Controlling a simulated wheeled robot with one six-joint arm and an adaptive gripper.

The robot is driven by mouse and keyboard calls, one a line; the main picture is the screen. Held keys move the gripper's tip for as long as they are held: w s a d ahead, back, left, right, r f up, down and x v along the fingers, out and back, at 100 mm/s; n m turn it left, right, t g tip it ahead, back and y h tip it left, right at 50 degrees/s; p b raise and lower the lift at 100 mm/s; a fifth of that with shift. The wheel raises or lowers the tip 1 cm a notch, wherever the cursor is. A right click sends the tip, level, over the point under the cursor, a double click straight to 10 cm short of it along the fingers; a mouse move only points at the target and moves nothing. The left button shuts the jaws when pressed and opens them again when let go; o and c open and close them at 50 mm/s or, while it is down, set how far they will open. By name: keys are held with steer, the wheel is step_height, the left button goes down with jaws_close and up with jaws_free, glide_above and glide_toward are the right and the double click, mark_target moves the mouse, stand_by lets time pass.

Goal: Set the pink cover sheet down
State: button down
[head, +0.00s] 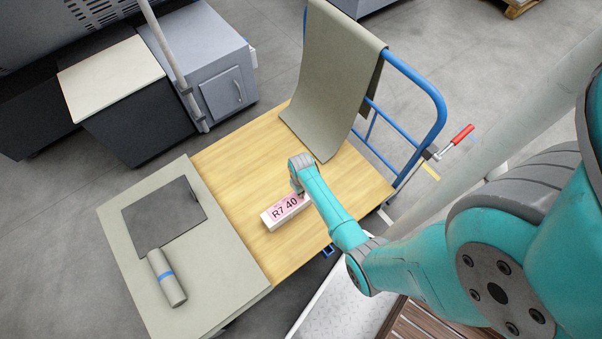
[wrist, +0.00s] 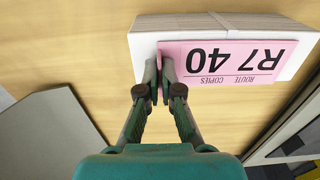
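The pink cover sheet (head: 286,207) reads "R7 40" and lies over the top of a white paper stack (head: 268,221) on the wooden deck. It also shows in the wrist view (wrist: 228,64), a little askew, with white stack top bare at its left and far edges. My gripper (wrist: 158,72) has its fingers nearly together at the sheet's near left corner, with the sheet's edge between them. The sheet looks flat and on or just above the stack; a small gap cannot be ruled out. In the head view my arm hides the fingertips.
The wooden deck (head: 232,165) is clear around the stack. A grey-green cloth (head: 335,75) hangs over the blue rail (head: 420,84).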

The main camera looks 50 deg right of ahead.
steer(key=shift+f, duration=0.1)
steer(key=c, duration=1.3)
jaws_free()
step_height(320, 180, up, 12)
steer(key=s+a+r+n+t+h, duration=0.25)
steer(key=s+a+t, duration=0.45)
steer(key=s+a, duration=0.6)
steer(key=s+a+r+t, duration=0.2)
steer(key=s+r, duration=0.2)
steer(key=r, duration=0.6)
steer(key=s+a+r+t+y, duration=0.1)
steer(key=s+a+r+t, duration=0.1)
steer(key=r, duration=0.8)
steer(key=s+a+r+t+y, duration=0.1)
steer(key=s+r+t, duration=0.3)
steer(key=r, duration=0.6)
steer(key=shift+s+a+r+n+y, duration=0.15)
steer(key=shift+s+a+n+y, duration=0.15)
steer(key=shift+s+a, duration=0.5)
